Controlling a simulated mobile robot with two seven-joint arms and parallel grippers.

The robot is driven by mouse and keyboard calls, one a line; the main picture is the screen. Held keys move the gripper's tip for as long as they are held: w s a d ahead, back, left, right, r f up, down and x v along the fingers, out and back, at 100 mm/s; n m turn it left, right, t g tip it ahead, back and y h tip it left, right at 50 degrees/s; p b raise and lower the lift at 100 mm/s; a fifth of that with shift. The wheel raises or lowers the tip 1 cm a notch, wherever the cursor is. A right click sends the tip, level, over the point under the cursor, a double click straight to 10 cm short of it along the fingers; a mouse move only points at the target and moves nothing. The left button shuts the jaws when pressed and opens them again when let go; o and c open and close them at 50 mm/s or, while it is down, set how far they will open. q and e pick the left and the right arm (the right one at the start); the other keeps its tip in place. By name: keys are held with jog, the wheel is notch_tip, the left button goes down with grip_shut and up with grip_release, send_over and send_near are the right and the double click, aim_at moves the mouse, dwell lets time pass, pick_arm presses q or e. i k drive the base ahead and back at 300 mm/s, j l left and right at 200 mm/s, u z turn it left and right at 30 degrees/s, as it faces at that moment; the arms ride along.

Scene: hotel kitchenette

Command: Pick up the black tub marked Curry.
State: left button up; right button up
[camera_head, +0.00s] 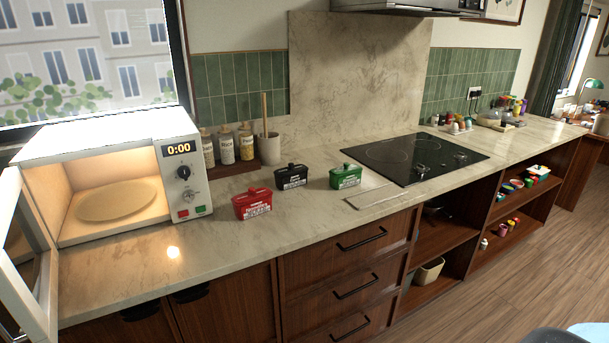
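A small black tub (291,177) with a lid and pale lettering stands upright on the marble counter. Its lettering is too small to read, so I cannot confirm the word Curry. It is the only black tub in the row, between a red tub (252,204) on its left and a green tub (346,177) on its right. The three stand apart with small gaps. Neither of my grippers is in view, and nothing is touching the black tub.
An open, lit microwave (180,185) stands on the left, its door swung toward the front. Spice jars (226,146) and a utensil crock (269,149) are behind the tubs. A black cooktop (410,157) lies to the right. The counter in front of the tubs is clear.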

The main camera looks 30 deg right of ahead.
aim_at(296, 179)
jog(key=i+l, duration=0.1)
jog(key=l, duration=0.95)
jog(key=i+l, duration=0.15)
jog(key=l, duration=0.4)
jog(key=l+z, duration=0.1)
jog(key=l, duration=0.45)
jog(key=i+l, duration=0.15)
jog(key=l, duration=0.35)
jog(key=i+l, duration=0.1)
jog(key=l, duration=0.45)
jog(key=i+l, duration=0.1)
jog(key=l, duration=0.4)
